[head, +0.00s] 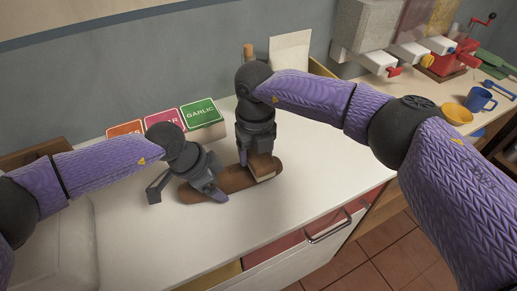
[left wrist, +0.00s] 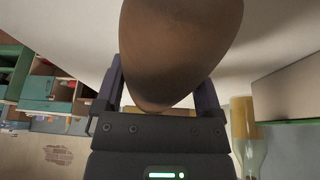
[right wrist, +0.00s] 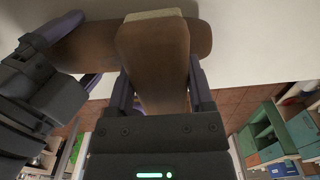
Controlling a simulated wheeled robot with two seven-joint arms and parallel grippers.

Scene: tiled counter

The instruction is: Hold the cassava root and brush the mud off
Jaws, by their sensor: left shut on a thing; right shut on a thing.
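The cassava root (head: 236,180) is a long brown root lying along the white counter in the head view. My left gripper (head: 214,192) is shut on its left end, which fills the middle of the left wrist view (left wrist: 180,45). My right gripper (head: 257,154) points down and is shut on a brown brush (head: 262,168) with a pale edge. The brush is over the root's right part and seems to touch it. In the right wrist view the brush (right wrist: 155,50) crosses in front of the root (right wrist: 95,45). Separate mud patches cannot be made out.
Cards or boxes, one green and marked GARLIC (head: 199,113), stand behind the root near the wall. A blue mug (head: 481,99) and yellow bowl (head: 456,113) are far right. The counter's front edge has a drawer handle (head: 328,228). The counter front-left is clear.

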